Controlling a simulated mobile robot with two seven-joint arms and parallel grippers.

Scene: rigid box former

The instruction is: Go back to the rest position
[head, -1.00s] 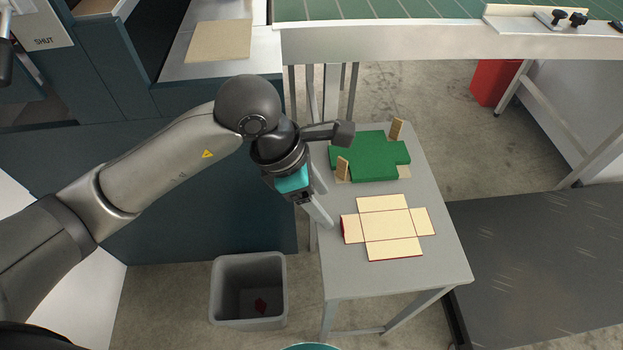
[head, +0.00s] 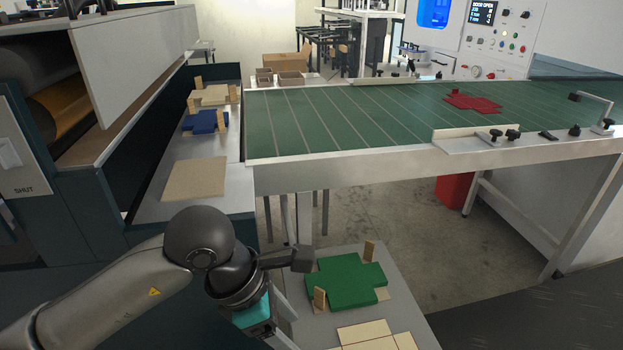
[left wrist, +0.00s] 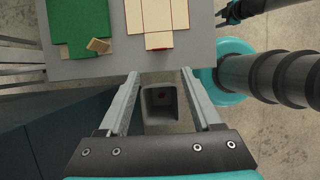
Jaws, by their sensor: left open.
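My left gripper (left wrist: 159,74) is open and empty in the left wrist view, with its two fingers apart. It hangs beside the near left edge of the small grey table, over the floor side. In the head view the left wrist shows at the lower left of that table, and the fingers are partly cut off by the bottom edge. A dark gripper-like end, seemingly my right gripper (left wrist: 231,13), shows at the top right of the left wrist view. Its jaws are too small to read. The right arm is not in the head view.
The small grey table (head: 403,288) carries green cross-shaped blanks (head: 345,282) between wooden posts and a cream blank (head: 365,333). A grey bin (left wrist: 153,113) stands below the left gripper. A green conveyor bed (head: 340,115) holds a red blank (head: 472,103). A blue blank (head: 203,122) lies left.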

